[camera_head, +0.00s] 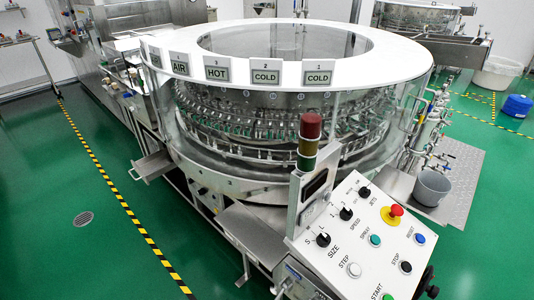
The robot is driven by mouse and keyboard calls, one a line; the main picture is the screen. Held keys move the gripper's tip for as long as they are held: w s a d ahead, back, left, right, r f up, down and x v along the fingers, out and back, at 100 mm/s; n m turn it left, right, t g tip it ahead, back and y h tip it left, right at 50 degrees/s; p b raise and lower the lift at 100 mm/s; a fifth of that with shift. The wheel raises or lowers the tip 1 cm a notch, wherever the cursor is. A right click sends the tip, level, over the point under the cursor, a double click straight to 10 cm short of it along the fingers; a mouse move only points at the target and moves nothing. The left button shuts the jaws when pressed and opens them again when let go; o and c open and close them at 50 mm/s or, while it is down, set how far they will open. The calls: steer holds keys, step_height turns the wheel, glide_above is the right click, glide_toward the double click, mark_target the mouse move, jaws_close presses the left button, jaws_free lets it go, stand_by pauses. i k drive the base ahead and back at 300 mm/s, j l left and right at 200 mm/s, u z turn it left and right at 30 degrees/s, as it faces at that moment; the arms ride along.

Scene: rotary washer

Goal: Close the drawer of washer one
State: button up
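A large rotary washer (262,165) with a white ring top and clear side panels stands in the middle of the view. A shallow metal tray-like part (152,166) sticks out from its left side, low above the green floor. A second flat metal part (250,232) juts out at the front, left of the control panel. I cannot tell which of these, if either, is the drawer, and no label names washer one. My gripper is not in view.
A slanted control panel (347,270) with knobs, buttons and a red-topped light (310,126) stands at the front right. A grey bucket (432,187) sits on a metal platform at right. Green floor (65,165) is clear on the left, beyond a yellow-black line.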

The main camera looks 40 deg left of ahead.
mark_target(151, 168)
steer(key=u, duration=2.2)
steer(key=i+j+z, duration=0.1)
steer(key=i+j, duration=0.15)
steer(key=i, duration=0.3)
steer(key=i+j, duration=0.25)
steer(key=i, duration=0.3)
steer(key=i+j+z, duration=0.15)
steer(key=i+j, duration=0.15)
steer(key=i, duration=0.25)
steer(key=i+j, duration=0.35)
steer(key=i, duration=0.2)
steer(key=i+j+z, duration=0.15)
steer(key=i+j, duration=0.15)
steer(key=i, duration=0.2)
